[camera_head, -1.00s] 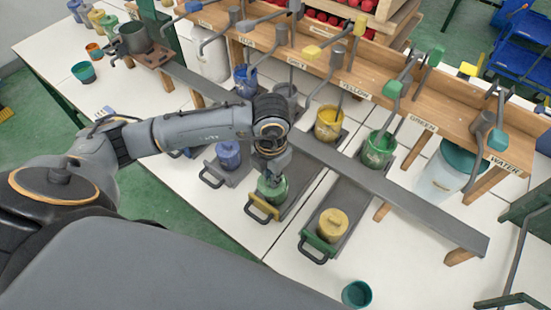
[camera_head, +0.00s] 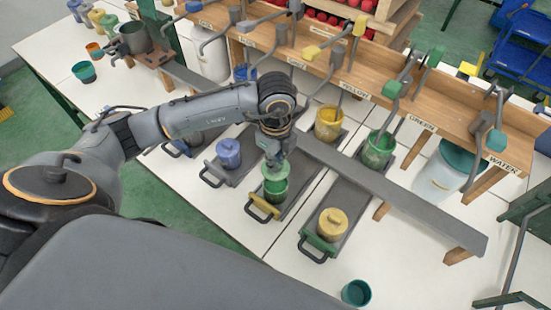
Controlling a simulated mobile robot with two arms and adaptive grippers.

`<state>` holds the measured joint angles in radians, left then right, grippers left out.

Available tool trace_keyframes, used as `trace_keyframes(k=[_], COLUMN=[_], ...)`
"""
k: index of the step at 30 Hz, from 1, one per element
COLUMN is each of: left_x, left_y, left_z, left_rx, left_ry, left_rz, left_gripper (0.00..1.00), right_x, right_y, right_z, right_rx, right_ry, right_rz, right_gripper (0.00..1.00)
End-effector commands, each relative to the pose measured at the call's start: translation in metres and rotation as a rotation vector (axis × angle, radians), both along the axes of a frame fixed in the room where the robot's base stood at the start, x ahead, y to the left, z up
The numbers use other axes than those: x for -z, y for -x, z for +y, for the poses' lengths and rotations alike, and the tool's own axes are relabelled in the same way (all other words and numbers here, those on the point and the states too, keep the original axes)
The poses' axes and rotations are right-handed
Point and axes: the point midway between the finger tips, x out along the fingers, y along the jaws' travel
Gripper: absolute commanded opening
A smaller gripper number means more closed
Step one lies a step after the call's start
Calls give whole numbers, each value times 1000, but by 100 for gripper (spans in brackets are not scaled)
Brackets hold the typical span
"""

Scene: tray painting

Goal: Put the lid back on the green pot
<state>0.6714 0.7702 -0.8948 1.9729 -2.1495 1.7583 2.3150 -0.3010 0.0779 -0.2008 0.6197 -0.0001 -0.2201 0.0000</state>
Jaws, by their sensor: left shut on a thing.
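A green pot (camera_head: 275,193) stands on a dark tray with a yellow handle (camera_head: 263,207), near the middle of the table. My left gripper (camera_head: 275,160) points down above it and is shut on a green lid (camera_head: 275,172). The lid is over the pot's mouth and seems slightly raised from the rim; I cannot tell whether they touch. Another green pot (camera_head: 380,150), open and with green paint, stands further back on the right. My right gripper is out of view.
A lidded yellow pot (camera_head: 332,224) stands to the right on a green-handled tray, and a lidded blue pot (camera_head: 228,153) to the left. A long grey bar (camera_head: 400,190) runs behind. A teal cup (camera_head: 356,293) is near the front. An open yellow pot (camera_head: 328,122) is behind.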

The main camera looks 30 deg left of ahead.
Motion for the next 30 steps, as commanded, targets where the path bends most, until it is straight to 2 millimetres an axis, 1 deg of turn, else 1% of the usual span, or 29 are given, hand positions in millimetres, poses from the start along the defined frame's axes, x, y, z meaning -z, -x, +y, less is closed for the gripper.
trace_keyframes(k=[5, 8, 24, 30], left_x=[4, 10, 59, 64], left_y=[0, 0, 0, 0], left_z=[0, 0, 0, 0], left_rx=[-19, -18, -15, -15], left_ry=[0, 0, 0, 0], left_rz=[0, 1, 1, 0], left_gripper=[0, 0, 0, 0], right_x=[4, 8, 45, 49], right_y=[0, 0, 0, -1], right_z=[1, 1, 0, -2], right_rx=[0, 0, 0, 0], right_ry=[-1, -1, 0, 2], right_rz=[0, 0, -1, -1], right_gripper=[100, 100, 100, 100])
